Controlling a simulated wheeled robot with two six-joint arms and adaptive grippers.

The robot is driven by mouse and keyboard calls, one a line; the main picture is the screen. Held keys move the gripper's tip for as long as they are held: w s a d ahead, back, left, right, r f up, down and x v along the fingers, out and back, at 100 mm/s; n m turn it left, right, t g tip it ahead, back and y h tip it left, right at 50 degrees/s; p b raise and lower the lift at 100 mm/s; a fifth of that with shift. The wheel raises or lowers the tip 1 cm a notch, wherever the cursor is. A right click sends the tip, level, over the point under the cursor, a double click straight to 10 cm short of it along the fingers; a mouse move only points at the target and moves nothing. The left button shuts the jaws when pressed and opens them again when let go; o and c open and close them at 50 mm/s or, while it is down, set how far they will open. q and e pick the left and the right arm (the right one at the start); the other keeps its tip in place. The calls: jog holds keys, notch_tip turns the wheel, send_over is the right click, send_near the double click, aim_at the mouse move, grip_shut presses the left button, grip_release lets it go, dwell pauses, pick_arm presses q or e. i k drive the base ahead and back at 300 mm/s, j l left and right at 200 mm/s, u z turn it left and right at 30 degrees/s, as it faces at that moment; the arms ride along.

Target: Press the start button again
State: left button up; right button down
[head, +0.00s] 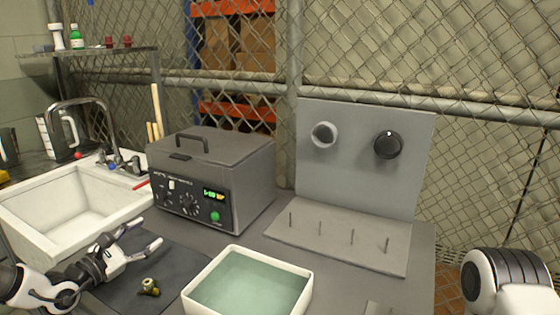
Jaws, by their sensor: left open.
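The start button seems to be the green round button (215,216) on the front panel of the grey box-shaped machine (222,165), below a small lit green display (213,194). The machine's lid with its black handle (193,141) is shut. My left gripper (149,245) is open and empty, in front of the machine and left of the button, apart from it. Part of my right arm (505,285) shows at the lower right; its gripper is out of view.
A white tray of greenish liquid (309,277) stands in front of the machine. A small brass fitting (149,287) lies on the dark mat (185,262). A white sink (70,205) is left.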

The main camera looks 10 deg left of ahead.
aim_at(215, 216)
jog(key=k+j, duration=0.25)
jog(key=k, duration=0.2)
jog(key=k+j, duration=0.25)
jog(key=k, duration=0.2)
